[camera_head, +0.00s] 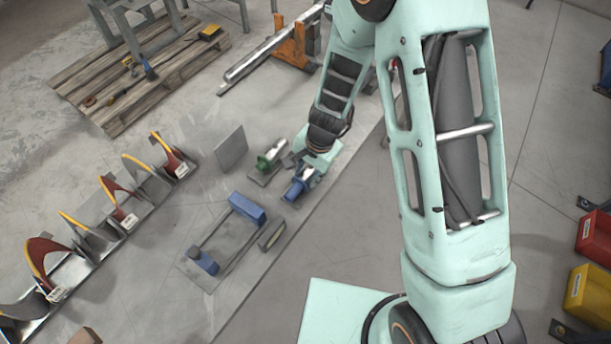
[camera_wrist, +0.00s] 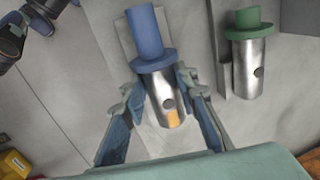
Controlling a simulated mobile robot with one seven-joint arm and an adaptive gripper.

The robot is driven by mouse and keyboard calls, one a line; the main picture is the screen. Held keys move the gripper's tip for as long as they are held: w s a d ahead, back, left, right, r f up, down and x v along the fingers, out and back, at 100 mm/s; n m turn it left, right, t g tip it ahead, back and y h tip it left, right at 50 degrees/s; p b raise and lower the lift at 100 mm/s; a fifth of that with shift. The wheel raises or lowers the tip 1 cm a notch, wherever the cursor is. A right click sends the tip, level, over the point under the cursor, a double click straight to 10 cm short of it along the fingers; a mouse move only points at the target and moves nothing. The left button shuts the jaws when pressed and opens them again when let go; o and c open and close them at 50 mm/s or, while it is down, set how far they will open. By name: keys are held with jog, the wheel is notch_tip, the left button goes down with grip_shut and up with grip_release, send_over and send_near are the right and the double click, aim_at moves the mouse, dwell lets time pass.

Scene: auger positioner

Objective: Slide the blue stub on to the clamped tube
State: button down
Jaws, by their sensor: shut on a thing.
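The blue stub (camera_wrist: 149,38) has a blue shaft, a wide blue collar and a silver sleeve with a round hole and an orange mark. In the wrist view my gripper (camera_wrist: 161,84) has one finger on each side of the silver sleeve, just below the collar, and is shut on it. In the head view the blue stub (camera_head: 297,189) is beneath my gripper (camera_head: 309,174), close to a grey plate on the floor. I cannot tell whether it is lifted. A long silver tube (camera_head: 262,56) lies by an orange stand (camera_head: 294,46) at the back; its clamping is unclear.
A row of auger flights (camera_head: 112,193) is at left, a wooden pallet (camera_head: 110,110) behind. Red and yellow bins (camera_head: 588,291) are at right.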

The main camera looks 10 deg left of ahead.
jog(key=shift+w+a+r, duration=0.1)
jog(key=shift+r, duration=0.15)
